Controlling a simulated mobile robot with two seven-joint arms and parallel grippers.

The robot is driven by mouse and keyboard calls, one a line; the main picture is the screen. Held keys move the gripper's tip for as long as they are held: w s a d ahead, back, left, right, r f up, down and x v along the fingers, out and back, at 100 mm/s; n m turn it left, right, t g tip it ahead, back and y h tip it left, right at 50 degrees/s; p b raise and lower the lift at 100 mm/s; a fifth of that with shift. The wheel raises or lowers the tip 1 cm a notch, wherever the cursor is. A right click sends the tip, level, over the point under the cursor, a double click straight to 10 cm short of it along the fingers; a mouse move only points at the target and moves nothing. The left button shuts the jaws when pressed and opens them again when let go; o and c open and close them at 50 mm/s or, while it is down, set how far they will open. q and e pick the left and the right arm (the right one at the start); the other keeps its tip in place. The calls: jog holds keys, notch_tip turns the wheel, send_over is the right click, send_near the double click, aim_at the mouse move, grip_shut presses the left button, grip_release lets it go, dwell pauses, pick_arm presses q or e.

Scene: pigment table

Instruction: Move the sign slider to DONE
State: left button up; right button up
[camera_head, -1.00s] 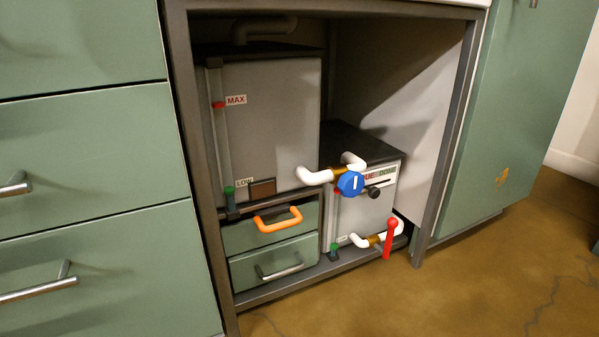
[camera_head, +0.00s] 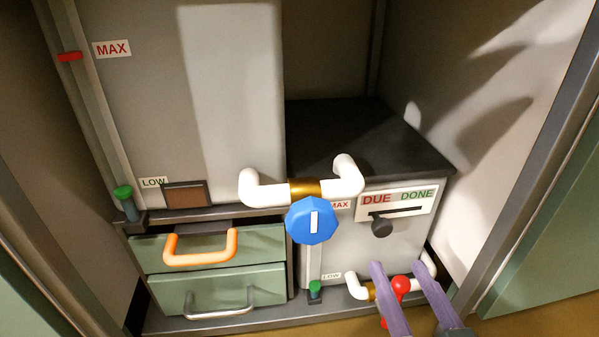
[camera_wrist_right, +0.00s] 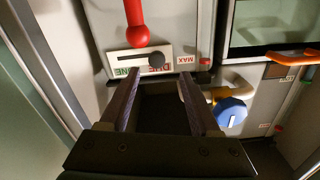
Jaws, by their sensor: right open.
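The sign (camera_head: 396,202) reads DUE in red at left and DONE in green at right, on the front of the lower grey box. Its slider is a black round knob (camera_head: 381,226) in a dark slot, at the left end under DUE. My right gripper (camera_head: 401,266) is open and empty, below the knob in the head view. Its fingers overlap the red-handled valve in that picture; contact cannot be told. In the wrist view, turned upside down, the knob (camera_wrist_right: 157,59) appears just beyond and between the fingertips (camera_wrist_right: 158,77). My left gripper is not in view.
A blue valve knob (camera_head: 312,220) on a white pipe is left of the slider. A red valve handle (camera_head: 401,285) is below it. Two drawers with an orange handle (camera_head: 201,257) and a metal handle (camera_head: 221,311) are at left. The cabinet's side wall (camera_head: 500,130) bounds the right.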

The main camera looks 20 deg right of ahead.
aim_at(384, 233)
jog(key=b+x, duration=0.1)
jog(key=x, duration=0.1)
jog(key=b+x, duration=0.1)
jog(key=x, duration=0.2)
jog(key=b+x, duration=0.1)
jog(key=x, duration=0.1)
jog(key=shift+w+d, duration=0.3)
jog(key=shift+d, duration=0.15)
jog(key=shift+w+a, duration=0.1)
jog(key=shift+w, duration=0.2)
jog(key=shift+r, duration=0.1)
jog(key=shift+c, duration=1.1)
grip_shut()
